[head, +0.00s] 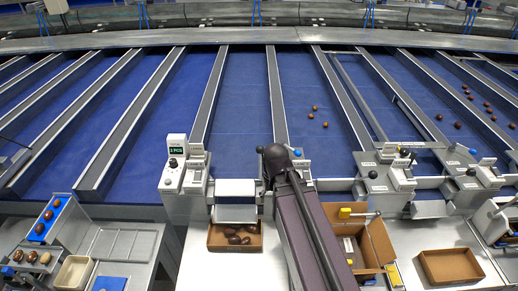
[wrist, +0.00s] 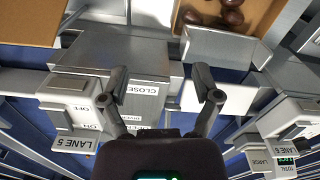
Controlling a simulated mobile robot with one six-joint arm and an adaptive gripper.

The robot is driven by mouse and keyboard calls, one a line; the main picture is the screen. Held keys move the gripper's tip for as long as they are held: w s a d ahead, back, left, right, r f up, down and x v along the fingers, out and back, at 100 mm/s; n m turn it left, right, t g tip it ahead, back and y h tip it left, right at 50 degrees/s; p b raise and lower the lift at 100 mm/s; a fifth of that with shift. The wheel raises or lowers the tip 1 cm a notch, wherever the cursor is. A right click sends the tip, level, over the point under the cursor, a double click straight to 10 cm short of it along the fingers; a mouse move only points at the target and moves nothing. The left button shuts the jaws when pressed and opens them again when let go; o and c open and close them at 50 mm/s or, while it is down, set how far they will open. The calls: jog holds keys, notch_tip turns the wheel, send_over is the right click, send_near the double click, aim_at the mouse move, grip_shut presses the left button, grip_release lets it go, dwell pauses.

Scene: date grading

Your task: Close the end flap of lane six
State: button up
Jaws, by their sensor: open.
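A pale end flap (head: 236,188) spans the lane mouth just left of my gripper (head: 275,160), above a box of dates. In the wrist view a pale plate (wrist: 235,98) and a grey chute piece (wrist: 222,55) lie right of the fingers. I cannot tell how far the flap stands open. My gripper (wrist: 160,80) is open and empty, its fingers spread over a grey housing (wrist: 110,52) with a CLOSE label (wrist: 143,89). Contact cannot be told. Lane labels (wrist: 70,144) show upside down, and the digit is not certain. In the head view my arm hides part of the housing.
A cardboard box (head: 215,246) with several dates sits below the flap. A box with an upright side (head: 372,240) and an empty box (head: 450,267) stand to the right. A control unit with a count display (head: 177,142) rises left of the flap. Blue lanes run behind.

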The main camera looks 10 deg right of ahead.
notch_tip(320, 180, up, 16)
jog(key=y+p, duration=0.1)
jog(key=p, duration=1.4)
send_over(260, 147)
jog(key=d, duration=0.2)
jog(key=shift+w+a+r+n, duration=0.1)
jog(key=shift+a+n, duration=0.05)
jog(key=shift+n, duration=0.15)
jog(key=shift+f, duration=0.2)
jog(key=f+b, duration=0.4)
jog(key=a+f+b, duration=0.1)
jog(key=f+b, duration=0.8)
jog(key=shift+a+f, duration=0.15)
jog(key=shift+a, duration=0.15)
grip_shut()
